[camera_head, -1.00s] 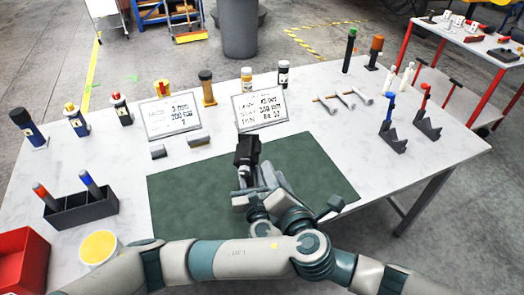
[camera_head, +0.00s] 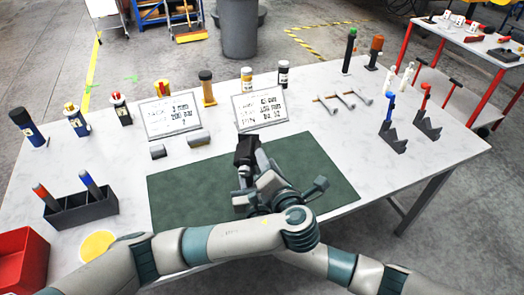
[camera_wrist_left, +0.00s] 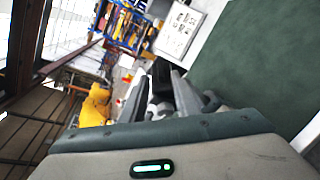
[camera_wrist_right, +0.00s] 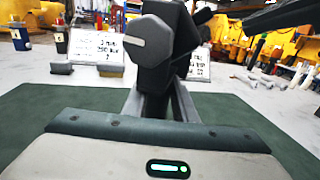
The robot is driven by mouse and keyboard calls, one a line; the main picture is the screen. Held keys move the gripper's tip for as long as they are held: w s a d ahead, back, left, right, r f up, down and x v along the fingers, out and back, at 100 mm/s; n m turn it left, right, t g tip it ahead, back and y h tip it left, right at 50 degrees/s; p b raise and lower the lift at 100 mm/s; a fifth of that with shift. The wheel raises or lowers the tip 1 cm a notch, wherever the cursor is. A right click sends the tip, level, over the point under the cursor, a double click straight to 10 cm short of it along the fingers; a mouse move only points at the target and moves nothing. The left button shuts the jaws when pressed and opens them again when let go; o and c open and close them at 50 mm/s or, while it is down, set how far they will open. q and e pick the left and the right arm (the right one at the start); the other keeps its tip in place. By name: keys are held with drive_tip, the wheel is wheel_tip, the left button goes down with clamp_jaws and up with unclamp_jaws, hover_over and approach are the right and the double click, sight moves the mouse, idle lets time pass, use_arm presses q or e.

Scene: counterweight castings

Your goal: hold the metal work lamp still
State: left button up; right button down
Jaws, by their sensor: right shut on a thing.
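The metal work lamp's dark, blocky head (camera_head: 247,150) shows above the green mat (camera_head: 185,195). In the right wrist view its dark grey hexagonal head (camera_wrist_right: 150,42) fills the upper middle. My right gripper (camera_wrist_right: 158,108) is shut on the lamp. In the head view my left arm largely hides that grip. My left gripper (camera_head: 262,182) is close beside the lamp, over the mat. In the left wrist view its fingers (camera_wrist_left: 162,88) are apart, with a black part of the lamp (camera_wrist_left: 162,72) between or just beyond them. I cannot tell whether they touch it.
A dark holder (camera_head: 82,207) with markers and a red bin (camera_head: 22,258) are at left. Grey stands (camera_head: 392,138) are at right. The mat's left part is clear.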

sight(249, 152)
use_arm(q)
drive_tip(key=x, duration=0.5)
drive_tip(key=shift+w+a+f, duration=0.1)
drive_tip(key=shift+w, duration=0.2)
clamp_jaws()
